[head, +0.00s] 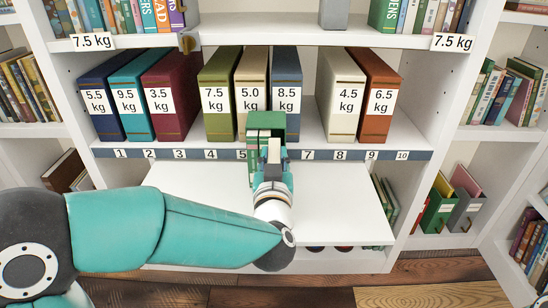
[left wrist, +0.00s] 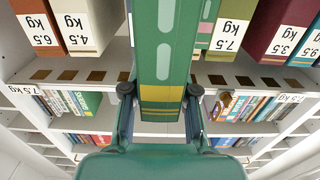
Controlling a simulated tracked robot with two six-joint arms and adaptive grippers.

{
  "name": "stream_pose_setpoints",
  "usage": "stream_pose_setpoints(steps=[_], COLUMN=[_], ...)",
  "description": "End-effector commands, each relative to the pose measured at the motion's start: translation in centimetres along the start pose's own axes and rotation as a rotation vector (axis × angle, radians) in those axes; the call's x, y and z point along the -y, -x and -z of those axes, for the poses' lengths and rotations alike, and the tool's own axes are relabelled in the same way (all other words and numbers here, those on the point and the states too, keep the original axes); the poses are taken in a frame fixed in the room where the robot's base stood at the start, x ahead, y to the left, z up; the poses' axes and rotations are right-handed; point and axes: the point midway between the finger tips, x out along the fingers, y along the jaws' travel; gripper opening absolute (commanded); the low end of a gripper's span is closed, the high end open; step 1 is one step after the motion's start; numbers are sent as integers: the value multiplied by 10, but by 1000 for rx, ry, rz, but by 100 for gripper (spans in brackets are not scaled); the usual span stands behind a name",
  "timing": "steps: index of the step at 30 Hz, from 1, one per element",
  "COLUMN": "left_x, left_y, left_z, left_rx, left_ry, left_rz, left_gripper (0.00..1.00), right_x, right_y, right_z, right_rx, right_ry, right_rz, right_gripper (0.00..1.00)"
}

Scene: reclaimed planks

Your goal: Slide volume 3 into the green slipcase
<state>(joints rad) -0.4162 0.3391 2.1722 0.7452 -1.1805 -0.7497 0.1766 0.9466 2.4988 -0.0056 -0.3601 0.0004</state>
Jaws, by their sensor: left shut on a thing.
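My left gripper (head: 272,152) is shut on a green volume (left wrist: 160,60) with pale rounded marks and yellow bands. It holds the volume upright in front of the shelf edge, near labels 5 to 7. In the head view, a green boxy shape (head: 265,121) shows just above the fingers, with more green at their left side. I cannot tell which part is the volume and which is the slipcase. No volume number is readable. In the left wrist view, a narrow green and pink strip (left wrist: 203,40) shows beside the volume.
Weight-labelled books stand on the numbered shelf, including a blue 8.5 kg book (head: 286,80) behind the gripper and a cream 4.5 kg book (head: 340,98). A white board (head: 330,200) extends below, mostly bare. Shelf gaps lie beside the 8.5 kg book.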

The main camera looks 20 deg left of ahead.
Motion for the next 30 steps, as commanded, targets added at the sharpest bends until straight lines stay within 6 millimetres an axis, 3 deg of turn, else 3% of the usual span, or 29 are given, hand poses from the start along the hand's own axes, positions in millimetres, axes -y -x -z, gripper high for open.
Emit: stream_pose_setpoints(steps=[21, 22, 27, 30], left_x=[-1, -1, -1, -1], left_y=[-12, -12, -12, -12], left_z=[1, 1, 1, 1], left_rx=[-3, -3, -2, -1], left_ry=[0, 0, 0, 0], left_rz=[1, 1, 0, 0], left_gripper=[0, 30, 58, 58], right_x=[1, 1, 1, 0], right_y=[2, 2, 2, 2], right_z=[0, 0, 0, 0], right_rx=[0, 0, 0, 0], right_ry=[0, 0, 0, 0], right_rz=[0, 0, 0, 0], right_gripper=[0, 0, 0, 0])
